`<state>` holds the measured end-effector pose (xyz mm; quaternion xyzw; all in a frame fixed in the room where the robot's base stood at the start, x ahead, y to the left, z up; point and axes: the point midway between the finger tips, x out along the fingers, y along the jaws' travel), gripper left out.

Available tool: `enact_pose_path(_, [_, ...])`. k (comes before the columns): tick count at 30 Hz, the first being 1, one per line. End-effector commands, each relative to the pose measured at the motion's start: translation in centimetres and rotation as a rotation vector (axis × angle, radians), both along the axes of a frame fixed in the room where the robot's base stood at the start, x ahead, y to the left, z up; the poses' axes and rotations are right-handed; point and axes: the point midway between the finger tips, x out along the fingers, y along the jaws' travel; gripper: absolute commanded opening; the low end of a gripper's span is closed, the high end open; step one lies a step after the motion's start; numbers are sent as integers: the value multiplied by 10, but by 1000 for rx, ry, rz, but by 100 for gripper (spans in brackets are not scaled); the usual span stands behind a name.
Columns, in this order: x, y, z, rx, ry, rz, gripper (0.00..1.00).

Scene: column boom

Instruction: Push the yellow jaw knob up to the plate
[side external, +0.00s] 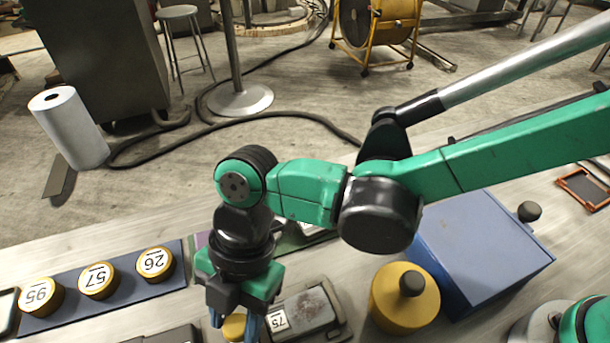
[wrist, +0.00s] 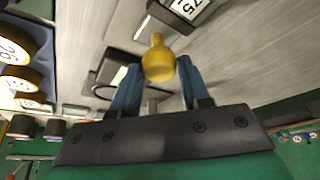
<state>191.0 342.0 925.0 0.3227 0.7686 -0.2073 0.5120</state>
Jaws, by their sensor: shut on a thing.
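The yellow jaw knob (wrist: 158,60) sits between the two blue fingers of my gripper (wrist: 157,88) in the wrist view, and the fingers are shut on it. In the side external view, my gripper (side external: 236,328) points down, and part of the yellow knob (side external: 233,326) shows between its fingers near the bottom edge. A worn grey metal block with a "75" label (side external: 310,310) lies just right of my gripper; its label (wrist: 188,8) also shows at the top of the wrist view, apart from the knob. I cannot tell which surface is the plate.
A blue tray (side external: 190,282) with gold discs marked 95, 57 and 26 lies to the left. A yellow cylinder with a black knob (side external: 403,308) and a blue box (side external: 485,250) stand to the right. Bare bench lies between the block and the yellow cylinder.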

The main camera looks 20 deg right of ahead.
Motion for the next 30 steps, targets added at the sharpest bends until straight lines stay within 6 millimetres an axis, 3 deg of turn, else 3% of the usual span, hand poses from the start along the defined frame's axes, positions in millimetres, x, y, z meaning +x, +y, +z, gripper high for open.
enact_pose_path(3, [0, -5, 0, -20, 6, 1, 0])
enact_pose_path(4, [0, -6, 0, -21, 5, 1, 46])
enact_pose_path(7, [0, -5, 0, -18, 4, 1, 72])
enact_pose_path(17, [1, -5, 3, -15, 4, 1, 72])
enact_pose_path(30, [15, -19, 51, -17, 4, 1, 72])
